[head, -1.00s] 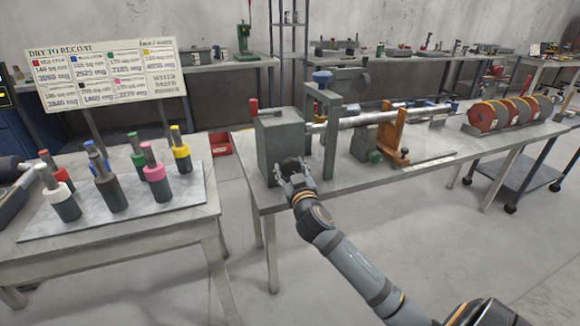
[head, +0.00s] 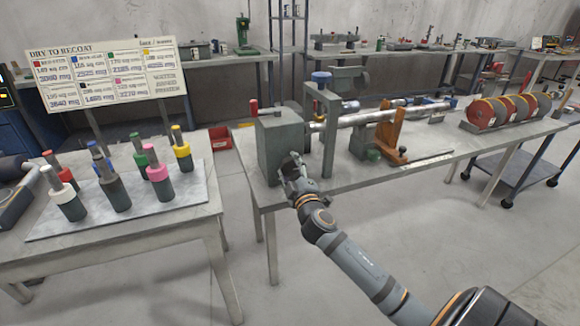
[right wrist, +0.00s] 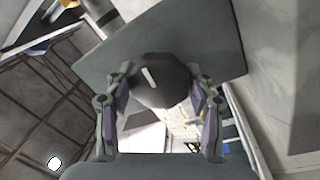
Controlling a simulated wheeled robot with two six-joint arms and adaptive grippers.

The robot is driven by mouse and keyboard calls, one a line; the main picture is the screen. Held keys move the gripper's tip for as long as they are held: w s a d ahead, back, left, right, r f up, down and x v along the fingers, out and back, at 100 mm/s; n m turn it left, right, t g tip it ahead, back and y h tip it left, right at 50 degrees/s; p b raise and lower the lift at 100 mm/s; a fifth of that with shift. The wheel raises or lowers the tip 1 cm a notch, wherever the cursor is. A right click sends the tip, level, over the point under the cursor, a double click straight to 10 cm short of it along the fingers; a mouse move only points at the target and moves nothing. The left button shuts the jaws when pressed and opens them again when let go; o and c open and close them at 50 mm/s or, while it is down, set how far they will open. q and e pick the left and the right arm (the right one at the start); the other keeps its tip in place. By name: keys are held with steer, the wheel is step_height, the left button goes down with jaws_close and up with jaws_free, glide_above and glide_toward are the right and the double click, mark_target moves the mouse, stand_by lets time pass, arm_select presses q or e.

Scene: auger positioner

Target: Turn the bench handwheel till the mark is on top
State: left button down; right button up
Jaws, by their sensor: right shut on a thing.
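The handwheel (right wrist: 160,86) is a dark, round knob on the grey box (right wrist: 205,45) in the right wrist view. A short white mark (right wrist: 149,77) shows on its face, tilted a little from upright in that picture, on the upper left of the face. My right gripper (right wrist: 160,95) has one finger on each side of the handwheel and is shut on it. In the head view my right gripper (head: 292,168) is at the front of the grey box (head: 281,142) on the bench (head: 340,182) and hides the handwheel. My left gripper is not in view.
A left table (head: 140,232) carries several dark cylinders with coloured collars (head: 118,192). A sign (head: 105,75) stands behind it. The floor in front is clear.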

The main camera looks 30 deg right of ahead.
steer(key=shift+n, duration=0.5)
steer(key=o, duration=1.2)
steer(key=shift+c, duration=0.2)
steer(key=shift+s, duration=0.2)
steer(key=v, duration=1.1)
steer(key=shift+s+a, duration=0.15)
steer(key=shift+s, duration=0.2)
steer(key=shift+f, duration=0.1)
